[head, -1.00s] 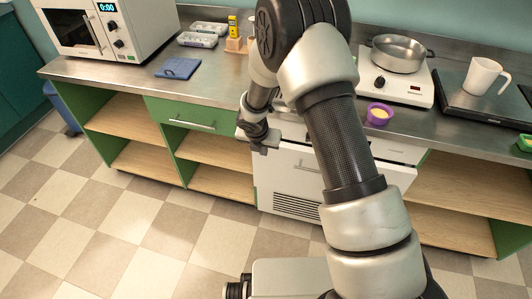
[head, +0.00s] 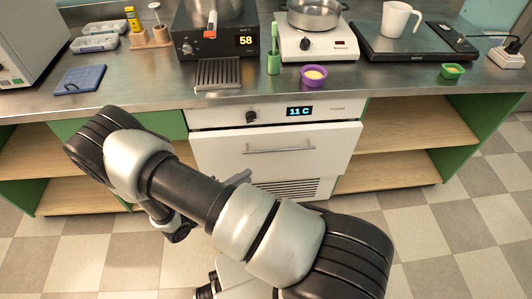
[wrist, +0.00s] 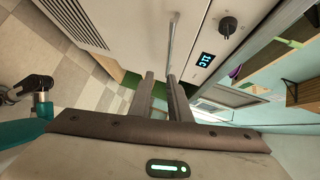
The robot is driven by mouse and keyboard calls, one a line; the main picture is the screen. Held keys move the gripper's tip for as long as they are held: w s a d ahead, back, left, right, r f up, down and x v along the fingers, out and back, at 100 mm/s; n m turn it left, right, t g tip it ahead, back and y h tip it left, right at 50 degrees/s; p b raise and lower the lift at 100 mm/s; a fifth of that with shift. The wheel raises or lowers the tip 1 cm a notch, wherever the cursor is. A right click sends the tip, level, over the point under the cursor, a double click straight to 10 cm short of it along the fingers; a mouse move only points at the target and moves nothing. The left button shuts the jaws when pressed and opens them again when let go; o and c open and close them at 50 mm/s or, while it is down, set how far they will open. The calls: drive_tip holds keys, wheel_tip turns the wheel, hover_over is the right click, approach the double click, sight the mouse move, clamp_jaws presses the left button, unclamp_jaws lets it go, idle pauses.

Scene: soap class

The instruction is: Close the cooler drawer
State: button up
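The cooler drawer (head: 275,160) is a white front panel under the worktop, with a horizontal bar handle (head: 280,149). Its front sits right below the control panel (head: 345,110), which has a black knob and an "11 C" display. No drawer inside shows; I cannot tell whether a small gap is left. In the wrist view the handle (wrist: 173,42) and white front (wrist: 130,30) lie ahead of my gripper (wrist: 160,76). Its two fingers are apart with nothing seen between them. In the head view my arm mostly hides the gripper, low in front of the drawer's left part.
Open wooden shelves (head: 410,172) flank the cooler. The worktop (head: 225,103) above holds a hot plate with a pan (head: 315,14), a purple bowl (head: 314,82), a mug (head: 397,18) and a blue cloth (head: 80,79). The tiled floor in front is free.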

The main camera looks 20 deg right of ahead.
sight(275, 151)
drive_tip(key=shift+n+t, duration=0.5)
drive_tip(key=x, duration=0.5)
drive_tip(key=b+x, duration=0.1)
drive_tip(key=x, duration=0.5)
drive_tip(key=r+b+x, duration=0.1)
drive_tip(key=x, duration=0.5)
drive_tip(key=shift+w+d+r, duration=0.1)
drive_tip(key=shift+w+d, duration=0.1)
clamp_jaws()
